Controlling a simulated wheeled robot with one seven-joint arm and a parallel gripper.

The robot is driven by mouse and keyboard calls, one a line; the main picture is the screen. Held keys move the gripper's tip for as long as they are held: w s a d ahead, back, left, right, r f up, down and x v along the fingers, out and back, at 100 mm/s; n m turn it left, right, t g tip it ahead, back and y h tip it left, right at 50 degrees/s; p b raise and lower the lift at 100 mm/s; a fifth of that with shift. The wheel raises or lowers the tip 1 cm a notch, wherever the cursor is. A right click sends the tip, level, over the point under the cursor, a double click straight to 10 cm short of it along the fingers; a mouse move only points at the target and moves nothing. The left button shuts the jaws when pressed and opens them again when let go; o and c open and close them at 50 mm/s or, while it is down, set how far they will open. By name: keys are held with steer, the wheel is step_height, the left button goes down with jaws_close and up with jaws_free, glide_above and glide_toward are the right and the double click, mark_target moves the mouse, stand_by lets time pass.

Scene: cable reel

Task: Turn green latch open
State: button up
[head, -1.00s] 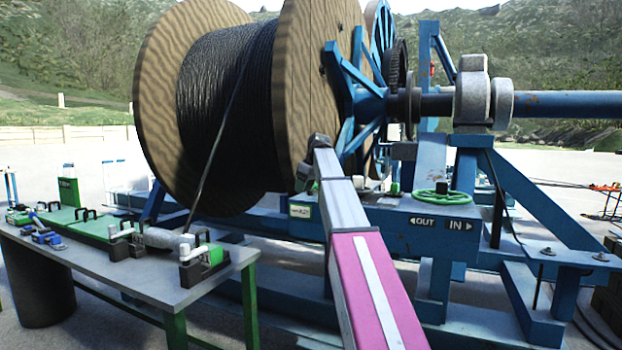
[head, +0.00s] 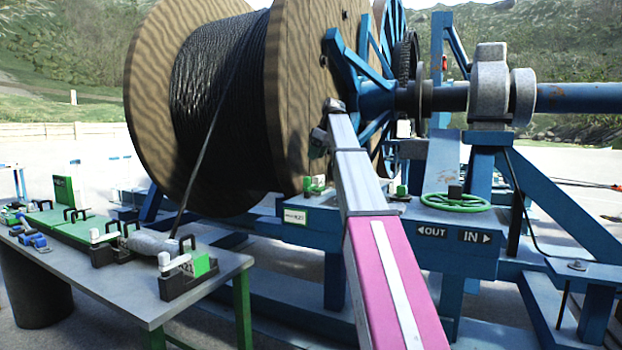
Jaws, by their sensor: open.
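A small green part (head: 401,191) stands on the blue frame just right of my arm, beside the green handwheel (head: 455,202). Another small green part with grey pieces (head: 314,187) sits on the frame just left of my arm, above a white label plate. I cannot tell which of them is the green latch, or whether it is open or shut. My pink and grey arm reaches up across the frame from the lower right. Its far end is near the reel's wooden flange, and the fingers do not show.
A large wooden cable reel (head: 295,95) rises behind my arm. A grey table (head: 115,285) with green-and-black clamps (head: 190,270) holding a cable end stands at left. The blue frame (head: 475,262) with OUT and IN signs is close ahead.

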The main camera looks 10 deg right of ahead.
mark_target(307, 178)
steer(key=x, duration=1)
steer(key=shift+a+f, duration=0.1)
steer(key=shift+f, duration=0.25)
steer(key=c, duration=0.9)
